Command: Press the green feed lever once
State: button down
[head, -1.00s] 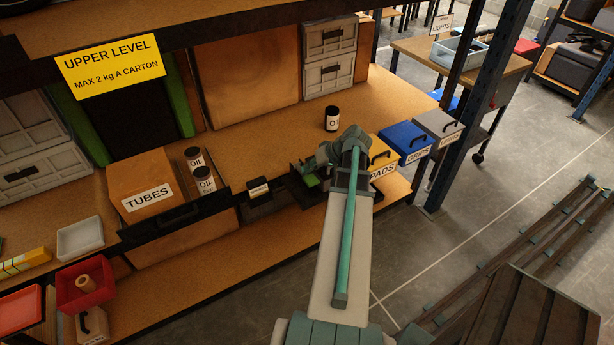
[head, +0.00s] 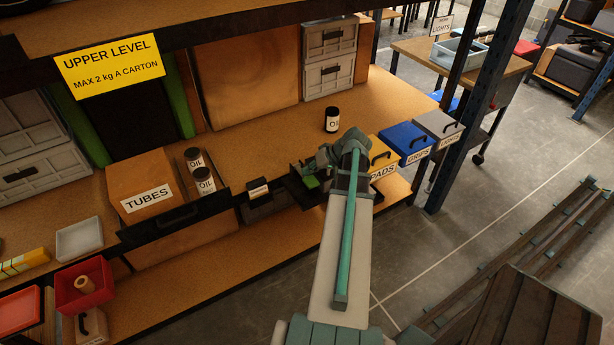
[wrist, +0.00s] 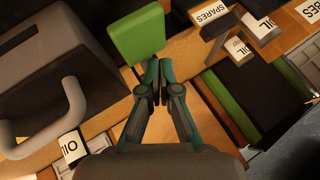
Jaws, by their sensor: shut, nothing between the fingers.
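The green feed lever (wrist: 137,32) shows as a flat green paddle at the top of the wrist view. It also shows as a small green patch (head: 311,181) just left of my arm in the head view. My gripper (wrist: 155,66) is shut and empty, its fingertips pointing at the lower right edge of the lever. In the wrist view the tips look close to the lever; I cannot tell whether they touch it. In the head view my wrist and arm hide the fingertips.
A TUBES box (head: 148,188) and two oil cans (head: 204,181) stand left of the lever. Another oil can (head: 332,120) stands behind my wrist. PADS (head: 383,158), GRIPS (head: 408,140) and LIGHTS bins line the shelf edge at right. A blue rack post (head: 470,110) stands further right.

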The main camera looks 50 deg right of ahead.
aim_at(310, 177)
jog(key=shift+s+f+b, duration=0.15)
jog(key=shift+f+b, duration=1.15)
jog(key=shift+f, duration=0.5)
dwell(1.5)
jog(key=shift+r, duration=0.1)
jog(key=shift+w+r+p, duration=0.2)
jog(key=shift+r+p, duration=1.1)
jog(key=shift+r, duration=1.2)
jog(key=shift+r, duration=0.1)
jog(key=r+p, duration=0.1)
jog(key=r, duration=0.1)
jog(key=r+p, duration=0.1)
jog(key=r, duration=0.1)
jog(key=shift+w+d+r, duration=0.1)
jog(key=shift+w+r, duration=0.1)
jog(key=shift+r, duration=0.2)
